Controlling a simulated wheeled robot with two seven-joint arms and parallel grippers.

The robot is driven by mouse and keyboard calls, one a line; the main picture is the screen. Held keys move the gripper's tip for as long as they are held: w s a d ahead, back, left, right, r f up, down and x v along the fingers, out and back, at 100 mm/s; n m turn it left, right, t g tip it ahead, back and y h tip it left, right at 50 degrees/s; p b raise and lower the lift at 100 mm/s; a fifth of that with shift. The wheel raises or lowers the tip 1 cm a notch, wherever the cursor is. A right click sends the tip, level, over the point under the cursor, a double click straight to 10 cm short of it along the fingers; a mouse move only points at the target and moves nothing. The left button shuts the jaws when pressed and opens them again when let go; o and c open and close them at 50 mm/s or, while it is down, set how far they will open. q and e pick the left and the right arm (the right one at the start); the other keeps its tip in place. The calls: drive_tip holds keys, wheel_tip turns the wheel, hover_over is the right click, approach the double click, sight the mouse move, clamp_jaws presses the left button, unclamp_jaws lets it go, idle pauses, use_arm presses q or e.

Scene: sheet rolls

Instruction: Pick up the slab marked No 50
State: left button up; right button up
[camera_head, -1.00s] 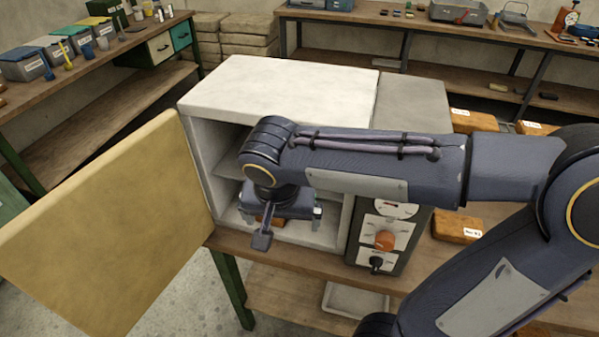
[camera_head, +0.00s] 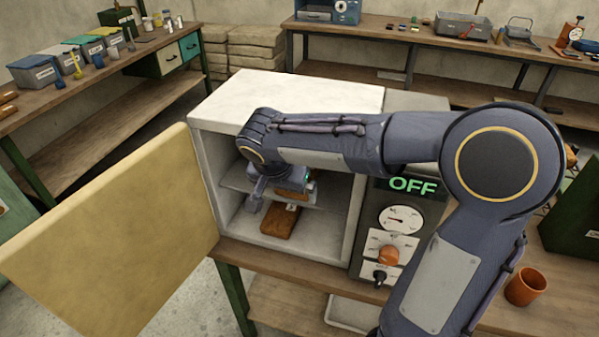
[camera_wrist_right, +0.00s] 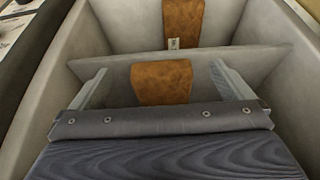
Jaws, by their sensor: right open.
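An open chamber (camera_head: 208,160) with a shelf inside holds two brown slabs. One slab (camera_head: 281,222) lies on the chamber floor. The other slab (camera_head: 293,187) is at shelf level, mostly hidden by my right gripper (camera_head: 283,193). That gripper is open at the chamber mouth. In the right wrist view, a slab (camera_wrist_right: 161,84) shows between its spread fingers, with no visible grip on it. Another slab (camera_wrist_right: 183,22) with a small pale label lies past the shelf edge. No number is readable, so I cannot tell which is No 50. My left gripper is out of view.
The chamber's tan door (camera_head: 110,230) stands wide open at left. The control panel (camera_head: 395,235) reads OFF. An orange cup (camera_head: 525,286) and a dark green box (camera_head: 575,225) stand on the bench at right. Chamber walls stand close around the gripper.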

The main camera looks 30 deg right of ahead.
sight(290, 201)
drive_tip(key=w+d+f, duration=0.1)
drive_tip(key=d+f, duration=0.1)
drive_tip(key=shift+w+d+f, duration=0.1)
drive_tip(key=shift+w+f, duration=0.3)
drive_tip(key=shift+c, duration=0.3)
drive_tip(key=c, duration=1.2)
